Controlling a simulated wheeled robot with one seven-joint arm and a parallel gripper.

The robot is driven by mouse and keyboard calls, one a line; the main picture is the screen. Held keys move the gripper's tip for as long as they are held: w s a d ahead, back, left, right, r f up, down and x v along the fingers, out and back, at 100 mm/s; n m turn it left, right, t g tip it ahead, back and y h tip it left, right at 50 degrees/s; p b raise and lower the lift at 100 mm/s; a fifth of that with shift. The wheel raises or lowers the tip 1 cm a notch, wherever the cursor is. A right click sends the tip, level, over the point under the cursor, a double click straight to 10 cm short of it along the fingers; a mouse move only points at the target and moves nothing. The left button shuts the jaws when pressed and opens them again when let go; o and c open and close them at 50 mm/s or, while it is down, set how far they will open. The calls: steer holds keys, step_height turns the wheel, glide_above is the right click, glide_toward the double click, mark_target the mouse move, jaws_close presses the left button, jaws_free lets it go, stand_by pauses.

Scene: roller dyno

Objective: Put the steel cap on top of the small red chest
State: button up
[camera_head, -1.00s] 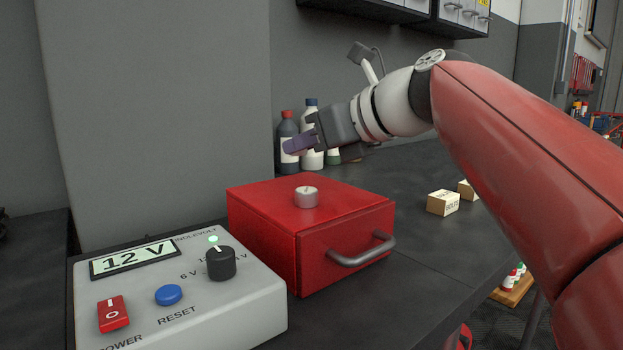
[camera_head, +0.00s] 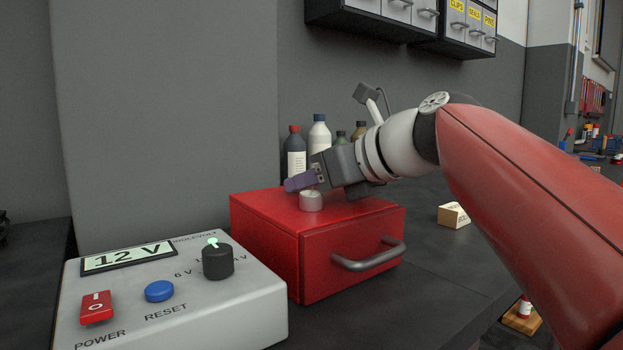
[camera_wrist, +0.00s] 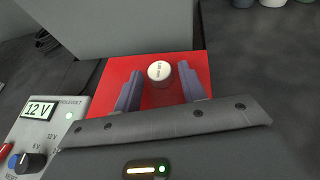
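The small red chest (camera_head: 262,240) stands on the dark bench with its drawer front shut. The steel cap (camera_head: 311,202), a short silver cylinder, sits upright on the chest's top. In the wrist view the cap (camera_wrist: 159,72) shows a pale round top with small lettering, against the red chest top (camera_wrist: 199,68). My gripper (camera_head: 304,180) is just above the cap in the head view. Its two purple fingers are spread and empty, one on each side of the cap in the wrist view. I cannot tell whether they reach down to the cap's height.
A grey 12 V supply box (camera_head: 255,292) with a knob and buttons stands at the front left, close to the chest. Bottles (camera_head: 297,155) stand behind the chest. A small wooden block (camera_head: 453,215) lies to the right. A grey wall panel (camera_head: 165,110) rises behind.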

steer(key=shift+o, duration=0.4)
steer(key=shift+r, duration=0.1)
steer(key=shift+s+d+r, duration=0.1)
steer(key=shift+r, duration=0.05)
steer(key=p+v, duration=0.1)
steer(key=v, duration=1)
steer(key=shift+s+d+r, duration=0.15)
steer(key=shift+s+d, duration=0.1)
